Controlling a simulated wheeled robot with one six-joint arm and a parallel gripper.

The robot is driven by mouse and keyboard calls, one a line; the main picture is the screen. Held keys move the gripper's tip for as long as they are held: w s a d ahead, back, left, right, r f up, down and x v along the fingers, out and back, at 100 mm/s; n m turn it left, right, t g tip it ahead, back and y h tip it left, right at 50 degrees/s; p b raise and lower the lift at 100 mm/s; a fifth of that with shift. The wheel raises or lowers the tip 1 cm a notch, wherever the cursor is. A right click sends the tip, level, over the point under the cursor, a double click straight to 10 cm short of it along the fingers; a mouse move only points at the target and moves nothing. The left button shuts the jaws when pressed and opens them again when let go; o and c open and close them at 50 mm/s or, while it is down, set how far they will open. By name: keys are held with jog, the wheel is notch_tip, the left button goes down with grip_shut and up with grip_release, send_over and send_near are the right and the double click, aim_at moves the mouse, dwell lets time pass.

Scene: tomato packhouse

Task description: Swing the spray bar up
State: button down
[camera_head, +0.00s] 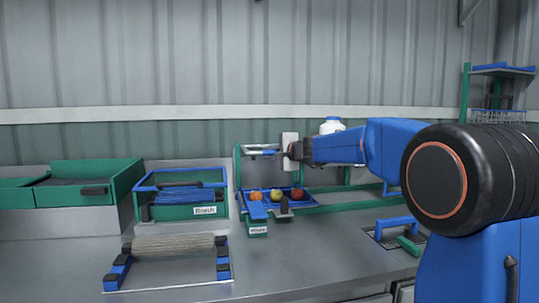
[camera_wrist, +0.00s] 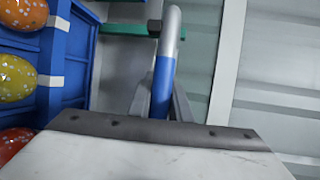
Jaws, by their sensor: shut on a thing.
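The spray bar shows in the wrist view as a curved pipe (camera_wrist: 172,35), silver at the top and blue lower down. My gripper (camera_wrist: 161,108) is shut on its blue part, with a dark finger on each side. In the head view my gripper (camera_head: 290,151) is above the rinse station, beside the short, level bar (camera_head: 262,152) near the top of the green frame. The lower end of the pipe is hidden behind the gripper body.
Below is a blue tray (camera_head: 273,204) with an orange, a yellow and a red tomato, by a "Rinse" label (camera_head: 257,230). A "Brush" box (camera_head: 180,212), a roller stand (camera_head: 173,244) and green bins (camera_head: 91,184) stand left.

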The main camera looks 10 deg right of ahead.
jog(key=shift+r, duration=1.15)
jog(key=shift+w+r, duration=0.1)
jog(key=shift+r, duration=0.15)
jog(key=shift+w+r+m+g+h, duration=0.15)
jog(key=shift+w+r+g, duration=0.05)
jog(key=shift+r+g, duration=0.4)
jog(key=shift+w+r+m+g+h, duration=0.15)
jog(key=shift+r+g, duration=0.2)
jog(key=shift+g, duration=0.35)
jog(key=shift+w+r+g, duration=0.15)
jog(key=shift+r+g, duration=0.15)
jog(key=shift+g, duration=0.1)
jog(key=shift+w+r+m+g+h, duration=0.3)
jog(key=shift+w+r+m+g, duration=0.25)
jog(key=shift+r+g, duration=0.5)
jog(key=shift+w+f+g, duration=0.1)
jog(key=shift+f+g, duration=0.05)
jog(key=shift+g, duration=0.1)
jog(key=shift+w+r, duration=0.3)
jog(key=shift+w, duration=0.05)
